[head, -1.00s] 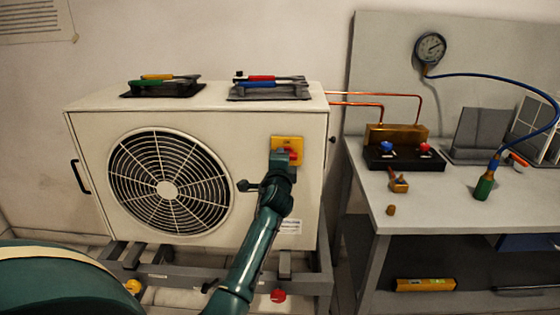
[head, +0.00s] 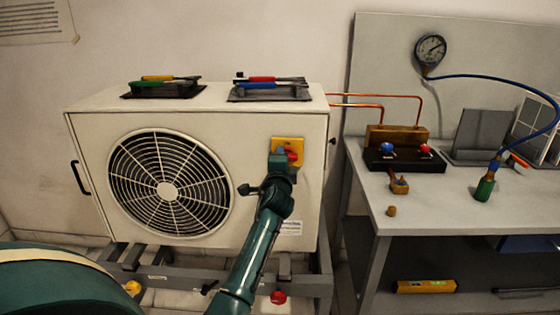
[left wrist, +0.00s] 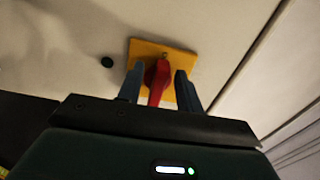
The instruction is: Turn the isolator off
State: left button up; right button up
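The isolator is a yellow plate (head: 280,143) with a red rotary handle (head: 293,154), on the upper right of the white fan unit's front. My left gripper (head: 282,160) is in front of it and hides its lower part in the head view. In the left wrist view the yellow plate (left wrist: 181,58) is straight ahead. The red handle (left wrist: 159,82) points down toward the gripper, slightly tilted. My left gripper (left wrist: 159,70) is open, one finger on each side of the handle, with narrow gaps visible. Whether the fingertips touch the plate cannot be told. My right gripper is not in view.
The white fan unit (head: 85,150) carries two dark trays of tools on top. Copper pipes (head: 375,95) run right to a manifold block (head: 395,135) on the grey bench (head: 440,205). A gauge (head: 430,49) with a blue hose hangs above the bench.

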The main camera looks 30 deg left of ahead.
pick_arm(q)
jog(key=v, duration=1.3)
jog(key=shift+d+f, duration=0.1)
dwell(0.3)
